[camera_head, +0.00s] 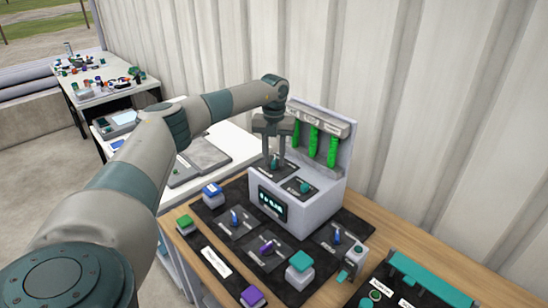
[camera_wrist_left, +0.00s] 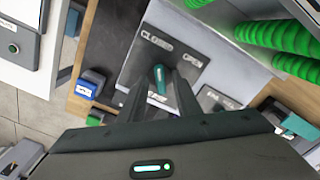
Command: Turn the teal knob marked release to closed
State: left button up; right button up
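A teal knob (camera_wrist_left: 160,78) stands on a grey plate (camera_wrist_left: 140,62) with the words CLOSED at upper left and OPEN at right. A small label below the knob is partly hidden and I cannot read it fully. In the head view this knob (camera_head: 274,164) is on top of the white box, towards the back. My left gripper (camera_head: 274,146) points down over it. In the left wrist view the fingers (camera_wrist_left: 161,95) are apart, one on each side of the knob, with gaps showing. I cannot tell whether either touches. My right gripper is out of view.
A second teal knob (camera_head: 304,187) is beside it on the white box (camera_head: 310,212). Green coils (camera_head: 314,140) stand behind. The black panel below carries a blue knob (camera_head: 235,219), a purple knob (camera_head: 268,247) and several buttons. A side table (camera_head: 230,142) is at left.

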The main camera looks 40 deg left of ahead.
aim_at(274, 161)
pick_arm(q)
jog(key=shift+r, duration=0.1)
jog(key=shift+r+b, duration=0.35)
jog(key=shift+r, duration=0.2)
notch_tip(274, 161, up, 16)
jog(key=b, duration=0.4)
dwell(0.3)
